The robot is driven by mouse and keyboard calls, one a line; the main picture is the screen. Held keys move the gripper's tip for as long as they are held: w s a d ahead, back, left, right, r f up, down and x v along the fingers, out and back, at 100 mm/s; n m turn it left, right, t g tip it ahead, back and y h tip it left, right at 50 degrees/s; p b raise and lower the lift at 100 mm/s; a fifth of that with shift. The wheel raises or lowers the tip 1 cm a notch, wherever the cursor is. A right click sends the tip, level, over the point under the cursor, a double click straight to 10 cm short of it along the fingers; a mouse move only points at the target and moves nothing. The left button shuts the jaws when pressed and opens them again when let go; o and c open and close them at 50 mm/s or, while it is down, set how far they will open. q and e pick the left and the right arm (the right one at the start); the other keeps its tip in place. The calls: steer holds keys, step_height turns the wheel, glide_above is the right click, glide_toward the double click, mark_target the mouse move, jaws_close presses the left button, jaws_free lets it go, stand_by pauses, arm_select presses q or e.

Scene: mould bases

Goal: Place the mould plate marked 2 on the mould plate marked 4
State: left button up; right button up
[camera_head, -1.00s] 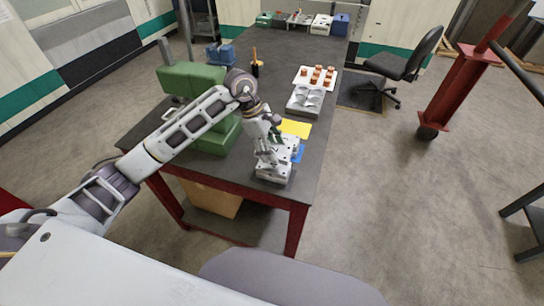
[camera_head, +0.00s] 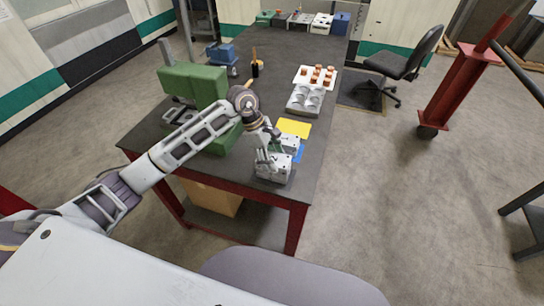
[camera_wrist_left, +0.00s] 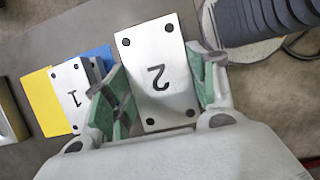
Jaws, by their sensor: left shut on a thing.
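In the head view the held plate (camera_head: 276,165) is near the table's front right corner, over or on a grey block. The marking 4 cannot be read in any view, so I cannot tell whether this block is that plate. My right gripper is not in view.
A plate marked 1 (camera_wrist_left: 73,95) lies beside the held one, near a blue piece (camera_wrist_left: 99,55) and a yellow sheet (camera_head: 294,128). A green machine (camera_head: 194,84) stands to the left. A white tray (camera_head: 303,78) with several copper-coloured pieces lies farther back.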

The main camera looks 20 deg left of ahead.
arm_select(q)
steer(key=shift+f, duration=0.2)
stand_by(0.3)
steer(key=o, duration=1.4)
steer(key=shift+r, duration=0.1)
steer(key=b+v, duration=0.2)
steer(key=v, duration=0.7)
steer(key=shift+a+r, duration=0.1)
steer(key=shift+r, duration=0.3)
steer(key=shift+b+v, duration=0.35)
steer(key=shift+v, duration=0.75)
